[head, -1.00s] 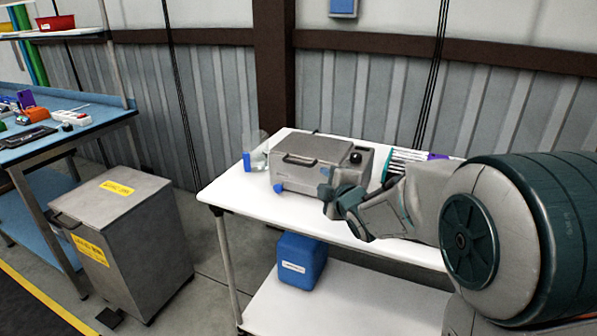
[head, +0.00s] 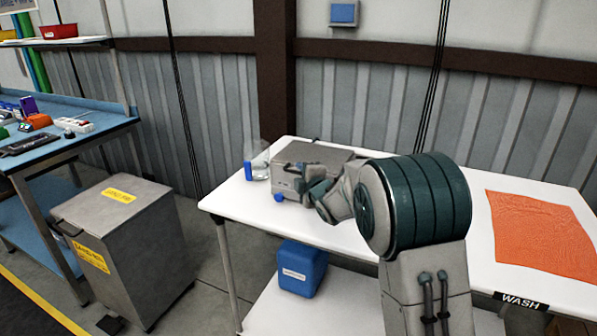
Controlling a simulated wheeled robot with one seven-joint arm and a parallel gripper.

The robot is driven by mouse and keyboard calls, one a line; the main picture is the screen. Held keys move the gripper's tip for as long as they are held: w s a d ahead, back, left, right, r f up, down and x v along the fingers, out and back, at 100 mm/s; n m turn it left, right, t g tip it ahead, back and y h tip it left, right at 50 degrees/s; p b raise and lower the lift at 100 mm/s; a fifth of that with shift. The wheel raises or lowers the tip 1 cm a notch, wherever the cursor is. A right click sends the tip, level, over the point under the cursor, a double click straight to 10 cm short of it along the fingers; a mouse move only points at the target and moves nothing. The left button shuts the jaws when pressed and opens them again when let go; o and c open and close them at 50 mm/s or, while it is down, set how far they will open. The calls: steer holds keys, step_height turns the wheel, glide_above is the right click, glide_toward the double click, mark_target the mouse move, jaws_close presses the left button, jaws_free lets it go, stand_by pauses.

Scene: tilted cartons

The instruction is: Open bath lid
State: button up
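The bath is a grey metal box (head: 316,155) on the white table, and its lid looks shut. A dark handle (head: 292,168) shows at the lid's front left. My gripper (head: 309,188) is in front of the bath, close to its front face and just right of the handle. I cannot tell whether it touches the bath. My arm hides the bath's right part and the control side. The fingers are small and partly hidden by the wrist, so their opening is unclear.
A clear flask (head: 259,160) with a blue item (head: 248,171) stands left of the bath. An orange cloth (head: 541,234) lies at the table's right. A blue canister (head: 301,268) sits on the lower shelf. A grey bin (head: 125,240) stands left.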

steer(key=shift+x, duration=1.05)
jaws_close()
steer(key=shift+r, duration=0.1)
